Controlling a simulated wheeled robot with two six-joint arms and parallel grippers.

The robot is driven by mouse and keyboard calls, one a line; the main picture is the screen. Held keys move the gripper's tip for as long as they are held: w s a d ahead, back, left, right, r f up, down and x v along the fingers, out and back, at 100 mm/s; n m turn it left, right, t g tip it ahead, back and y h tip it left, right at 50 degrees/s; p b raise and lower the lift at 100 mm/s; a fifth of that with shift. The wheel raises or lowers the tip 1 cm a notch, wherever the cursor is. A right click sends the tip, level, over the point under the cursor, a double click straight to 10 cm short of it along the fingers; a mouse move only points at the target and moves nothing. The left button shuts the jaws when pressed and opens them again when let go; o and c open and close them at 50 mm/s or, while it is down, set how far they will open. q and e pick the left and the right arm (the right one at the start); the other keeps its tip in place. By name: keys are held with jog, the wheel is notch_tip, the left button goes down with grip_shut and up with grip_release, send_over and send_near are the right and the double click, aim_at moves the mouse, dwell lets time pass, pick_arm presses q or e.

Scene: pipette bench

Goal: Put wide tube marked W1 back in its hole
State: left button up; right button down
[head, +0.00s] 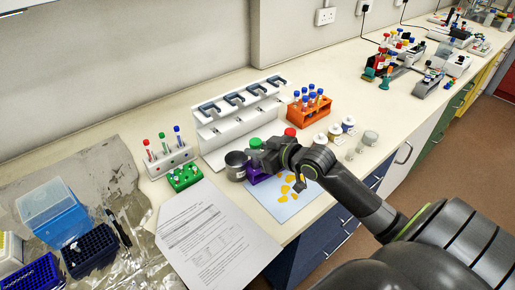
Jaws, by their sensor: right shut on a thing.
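My right gripper (262,157) reaches in from the right over a small purple rack (257,177). It is shut on a tube with a green cap (255,143); the cap shows just above the jaws. The tube's body is hidden by the gripper, and I cannot read any W1 mark. I cannot tell whether the tube's lower end is in a hole of the purple rack or above it. A red cap (290,132) shows just behind my wrist. My left gripper is not in view.
A white pipette stand (215,137) is behind. An orange rack (309,113) holds several blue-capped tubes. A white rack (169,163), a green rack (184,178) and paper sheets (215,240) lie left.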

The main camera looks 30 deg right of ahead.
jog(key=shift+f, duration=0.15)
jog(key=shift+f+b, duration=0.45)
jog(key=shift+f, duration=0.15)
jog(key=c, duration=1.1)
grip_release()
jog(key=shift+s, duration=0.1)
